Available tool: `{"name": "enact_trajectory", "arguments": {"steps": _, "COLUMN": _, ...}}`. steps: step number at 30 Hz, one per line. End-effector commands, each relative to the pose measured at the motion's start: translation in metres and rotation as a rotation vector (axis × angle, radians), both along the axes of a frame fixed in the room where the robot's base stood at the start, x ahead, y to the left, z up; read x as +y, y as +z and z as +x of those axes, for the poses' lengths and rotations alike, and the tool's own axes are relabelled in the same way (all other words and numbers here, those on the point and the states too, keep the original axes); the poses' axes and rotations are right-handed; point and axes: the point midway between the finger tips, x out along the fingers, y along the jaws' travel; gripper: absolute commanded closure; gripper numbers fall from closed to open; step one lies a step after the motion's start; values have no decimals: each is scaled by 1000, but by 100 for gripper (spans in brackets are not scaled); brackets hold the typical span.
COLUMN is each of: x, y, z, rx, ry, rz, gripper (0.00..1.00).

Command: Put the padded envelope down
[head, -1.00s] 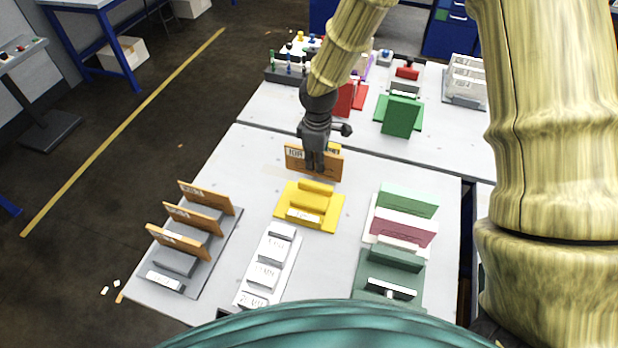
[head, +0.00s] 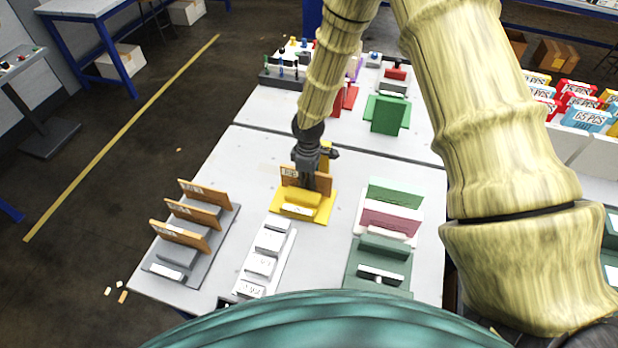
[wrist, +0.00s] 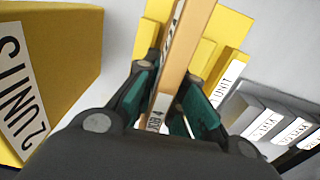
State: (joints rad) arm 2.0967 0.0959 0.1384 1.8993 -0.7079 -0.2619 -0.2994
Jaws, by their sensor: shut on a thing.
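The padded envelope (head: 318,183) is a flat orange-brown piece with a white label. My gripper (head: 307,178) is shut on its top edge and holds it upright. In the wrist view the envelope (wrist: 178,62) runs between the teal fingers of my gripper (wrist: 170,103). The envelope is over or in the yellow holder (head: 302,206), which also shows in the wrist view (wrist: 231,27). I cannot tell whether its lower edge touches the holder.
A grey rack (head: 163,256) with several orange-brown envelopes stands at the left. A white labelled strip (head: 262,258) is in front, and green and pink holders (head: 388,218) are at the right. A yellow block (wrist: 60,50) fills the wrist view's left side.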

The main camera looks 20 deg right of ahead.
Motion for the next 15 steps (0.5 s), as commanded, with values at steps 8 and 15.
{"name": "enact_trajectory", "arguments": {"steps": 8, "x": -1, "y": -3, "z": 0, "rx": 0, "ry": -1, "rz": 0, "gripper": 100}}
{"name": "enact_trajectory", "arguments": {"steps": 15, "x": 0, "y": -6, "z": 0, "rx": 0, "ry": 0, "rz": 0, "gripper": 85}}
